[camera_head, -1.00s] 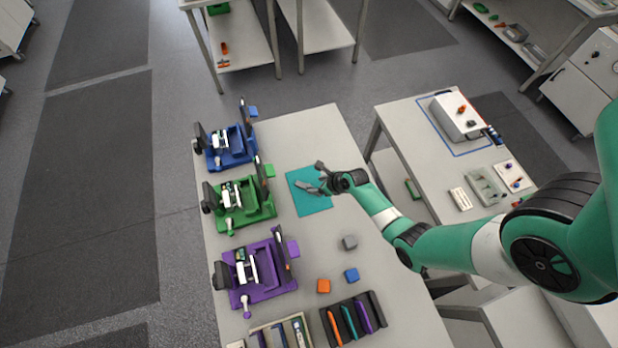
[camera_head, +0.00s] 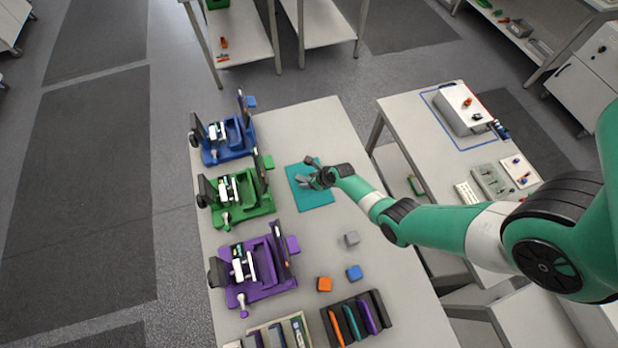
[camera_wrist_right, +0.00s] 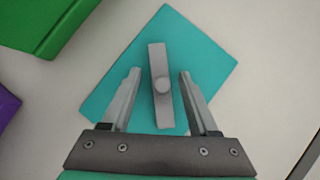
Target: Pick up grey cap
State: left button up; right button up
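My right gripper (camera_wrist_right: 159,73) is open, with one finger on each side of the grey piece and a gap on both sides. In the head view, my right gripper (camera_head: 308,172) is over the teal mat (camera_head: 316,194); the grey piece cannot be told apart from the fingers there. My left gripper is not in view.
Blue (camera_head: 226,142), green (camera_head: 238,198) and purple (camera_head: 252,268) fixtures line the table's left side. A dark rack (camera_head: 380,312) stands near the front. The table around the mat is clear.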

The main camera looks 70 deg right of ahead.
grip_shut()
